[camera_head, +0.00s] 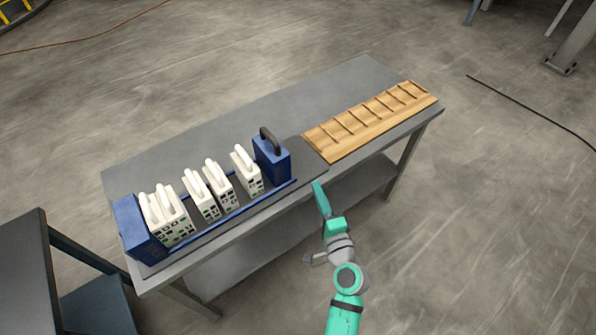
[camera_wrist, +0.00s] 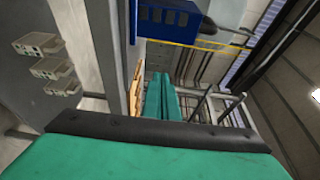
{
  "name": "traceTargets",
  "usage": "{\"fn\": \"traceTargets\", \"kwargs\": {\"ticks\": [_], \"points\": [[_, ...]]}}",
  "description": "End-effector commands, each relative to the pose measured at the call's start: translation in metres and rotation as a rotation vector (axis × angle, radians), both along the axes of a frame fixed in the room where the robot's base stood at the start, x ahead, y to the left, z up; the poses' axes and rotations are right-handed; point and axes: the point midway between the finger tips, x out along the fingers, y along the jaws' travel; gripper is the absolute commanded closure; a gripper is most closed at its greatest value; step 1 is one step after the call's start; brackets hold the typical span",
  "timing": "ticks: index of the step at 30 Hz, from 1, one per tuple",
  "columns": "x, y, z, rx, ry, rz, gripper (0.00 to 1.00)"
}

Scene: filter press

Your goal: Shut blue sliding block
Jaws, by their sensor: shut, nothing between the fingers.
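The blue sliding block (camera_head: 272,162), with a dark arched handle on top, stands at the right end of the press on the table. A second blue block (camera_head: 138,228) stands at the left end. Several white plates (camera_head: 222,186) with handles stand between them, with gaps between some and a cluster against the left block. Blue rails (camera_head: 222,226) run alongside. My gripper (camera_head: 317,186) is shut and empty, at the table's front edge, right of the sliding block and apart from it. Its teal fingers (camera_wrist: 162,98) lie together in the wrist view.
A wooden slotted rack (camera_head: 370,120) lies on the right part of the grey table (camera_head: 230,110). The table behind the press is clear. Another dark table (camera_head: 22,270) stands at the lower left. A cable (camera_head: 530,110) lies on the floor at right.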

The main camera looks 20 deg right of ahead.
Motion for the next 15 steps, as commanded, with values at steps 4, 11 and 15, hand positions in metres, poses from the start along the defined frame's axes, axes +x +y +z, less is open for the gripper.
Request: {"fn": "traceTargets", "kwargs": {"ticks": [4, 11, 15], "points": [[0.009, -0.002, 0.003, 0.014, -0.008, 0.004, 1.0], [0.042, -0.002, 0.004, 0.012, -0.009, 0.006, 1.0], [0.067, -0.002, 0.004, 0.012, -0.009, 0.004, 1.0]]}}
